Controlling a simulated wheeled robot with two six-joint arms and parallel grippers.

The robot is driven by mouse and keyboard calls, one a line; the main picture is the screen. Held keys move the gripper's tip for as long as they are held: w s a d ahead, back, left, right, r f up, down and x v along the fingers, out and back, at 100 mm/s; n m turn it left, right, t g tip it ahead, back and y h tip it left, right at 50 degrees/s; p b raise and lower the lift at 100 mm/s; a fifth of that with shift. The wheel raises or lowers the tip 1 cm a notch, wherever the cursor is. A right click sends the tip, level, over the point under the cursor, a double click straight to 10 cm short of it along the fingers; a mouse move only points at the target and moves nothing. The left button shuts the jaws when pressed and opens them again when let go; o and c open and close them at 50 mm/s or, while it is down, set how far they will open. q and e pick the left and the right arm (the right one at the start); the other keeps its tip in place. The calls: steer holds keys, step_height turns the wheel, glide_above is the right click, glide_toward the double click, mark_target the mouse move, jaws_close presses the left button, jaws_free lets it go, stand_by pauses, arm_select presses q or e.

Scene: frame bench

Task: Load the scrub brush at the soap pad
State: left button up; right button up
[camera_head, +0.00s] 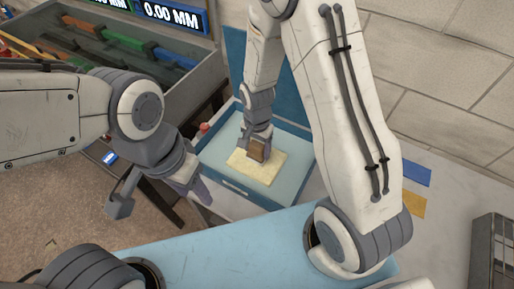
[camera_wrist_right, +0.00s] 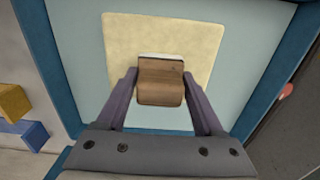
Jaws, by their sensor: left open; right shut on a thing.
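The scrub brush (camera_wrist_right: 161,82) has a brown wooden block with a thin white edge at its far side. My right gripper (camera_wrist_right: 161,85) is shut on it, one finger at each side. In the head view the brush (camera_head: 257,150) is over the cream soap pad (camera_head: 265,171), at the pad's upper left part. The pad also fills the middle of the right wrist view (camera_wrist_right: 125,40). Whether the bristles touch the pad is hidden. My left gripper (camera_head: 160,203) is open and empty, at the left, away from the brush and pad.
The pad lies in a shallow blue tray (camera_head: 226,181) with raised rims. A small red thing (camera_head: 204,127) is at the tray's left edge. Blue (camera_head: 417,173) and yellow (camera_head: 411,204) pieces lie at the right. A grey bin with coloured parts (camera_head: 140,50) stands back left.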

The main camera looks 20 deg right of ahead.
mark_target(257, 145)
stand_by(0.3)
step_height(257, 145, up, 7)
steer(key=p, duration=0.6)
steer(key=shift+f, duration=0.1)
stand_by(0.7)
